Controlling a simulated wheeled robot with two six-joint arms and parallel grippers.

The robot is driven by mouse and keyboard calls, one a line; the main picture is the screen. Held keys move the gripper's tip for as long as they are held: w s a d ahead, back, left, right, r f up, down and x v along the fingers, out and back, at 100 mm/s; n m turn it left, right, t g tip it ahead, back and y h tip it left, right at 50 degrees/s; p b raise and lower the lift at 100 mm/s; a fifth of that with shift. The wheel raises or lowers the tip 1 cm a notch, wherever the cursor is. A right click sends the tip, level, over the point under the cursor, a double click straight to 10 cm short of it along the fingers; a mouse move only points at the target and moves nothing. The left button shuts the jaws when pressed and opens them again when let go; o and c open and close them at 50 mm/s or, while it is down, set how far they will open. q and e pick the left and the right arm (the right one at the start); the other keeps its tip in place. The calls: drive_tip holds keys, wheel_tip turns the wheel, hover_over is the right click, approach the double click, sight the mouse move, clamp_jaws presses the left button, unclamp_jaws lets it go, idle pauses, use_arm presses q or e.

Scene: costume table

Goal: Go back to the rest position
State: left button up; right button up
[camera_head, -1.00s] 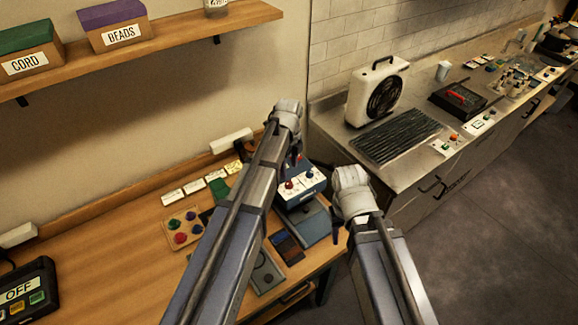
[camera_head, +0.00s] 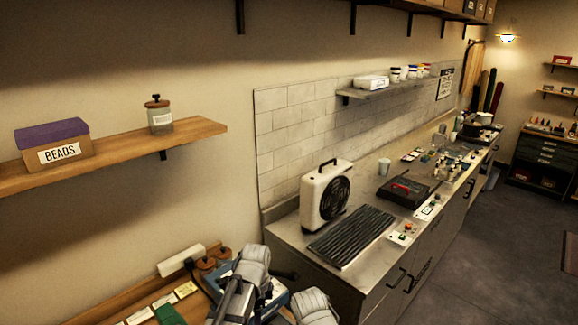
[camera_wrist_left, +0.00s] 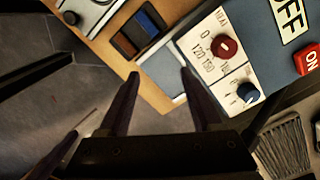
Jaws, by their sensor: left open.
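My left gripper (camera_wrist_left: 160,80) is open in the left wrist view, with nothing between its two dark fingers. Its fingertips point toward the edge of the wooden table (camera_wrist_left: 110,60), just beside a blue machine with a white panel (camera_wrist_left: 222,55). In the head view my left wrist (camera_head: 250,266) is at the bottom middle, in front of the blue machine (camera_head: 275,300). My right wrist (camera_head: 314,306) is just right of it, with its fingers cut off or hidden.
A metal counter (camera_head: 285,232) runs along the wall at right, holding a white fan (camera_head: 322,195), a ribbed black mat (camera_head: 350,234) and a black tray (camera_head: 405,192). A shelf (camera_head: 195,135) holds a BEADS box (camera_head: 55,145) and a jar (camera_head: 158,115). Floor at right is clear.

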use_arm(q)
drive_tip(key=s+d+f+n+b, duration=0.3)
drive_tip(key=s+f+n+b, duration=0.6)
drive_tip(key=s+n, duration=0.3)
drive_tip(key=shift+s+d+f+y, duration=0.2)
drive_tip(key=shift+s+f+y, duration=0.2)
drive_tip(key=shift+s+f, duration=0.5)
use_arm(e)
wheel_tip(320, 180, down, 11)
drive_tip(key=shift+r, duration=0.15)
use_arm(q)
drive_tip(key=shift+s+r, duration=0.1)
use_arm(e)
drive_tip(key=shift+o, duration=0.2)
